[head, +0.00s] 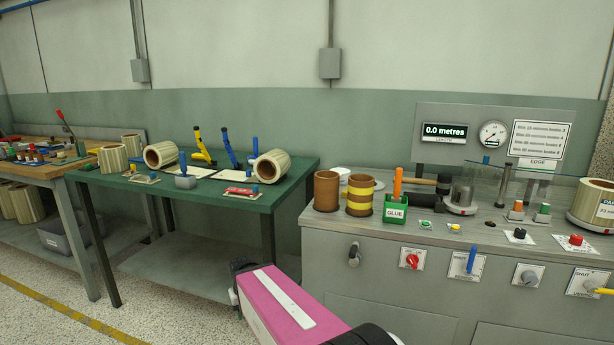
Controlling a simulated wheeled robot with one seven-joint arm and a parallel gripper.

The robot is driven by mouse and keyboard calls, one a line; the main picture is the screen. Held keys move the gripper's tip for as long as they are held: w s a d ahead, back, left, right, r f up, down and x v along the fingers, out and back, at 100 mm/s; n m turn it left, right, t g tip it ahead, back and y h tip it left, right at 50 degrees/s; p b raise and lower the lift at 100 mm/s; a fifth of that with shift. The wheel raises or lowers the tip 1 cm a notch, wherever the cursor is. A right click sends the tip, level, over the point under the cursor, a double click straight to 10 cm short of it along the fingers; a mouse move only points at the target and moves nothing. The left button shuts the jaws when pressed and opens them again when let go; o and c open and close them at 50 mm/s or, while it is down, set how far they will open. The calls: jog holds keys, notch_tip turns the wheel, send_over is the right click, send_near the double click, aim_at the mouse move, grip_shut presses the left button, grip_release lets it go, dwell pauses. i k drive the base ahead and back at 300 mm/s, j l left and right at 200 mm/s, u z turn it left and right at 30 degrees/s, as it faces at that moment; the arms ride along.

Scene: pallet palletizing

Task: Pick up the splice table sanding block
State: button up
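A green-topped table (215,216), which may be the splice table, stands left of centre in the head view. A grey block with a blue upright handle (185,181) sits near its front edge and looks most like a sanding block, though I cannot be sure. A pink link of my arm with a white stripe shows at the bottom centre, in front of and right of the table. My gripper is not in view, so its state does not show.
The green table also holds cream rolls (161,155), yellow and blue upright tools, pale sheets and a red flat item (240,192). A grey control bench (400,240) with brown rolls, a glue holder (395,209) and knobs stands right. A wooden bench (40,172) stands far left.

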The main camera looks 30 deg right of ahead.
aim_at(197, 157)
jog(key=i+j+z, duration=0.2)
jog(key=i+j, duration=0.15)
jog(key=j, duration=0.3)
jog(key=i+j+z, duration=0.1)
jog(key=j, duration=0.25)
jog(key=i, duration=0.1)
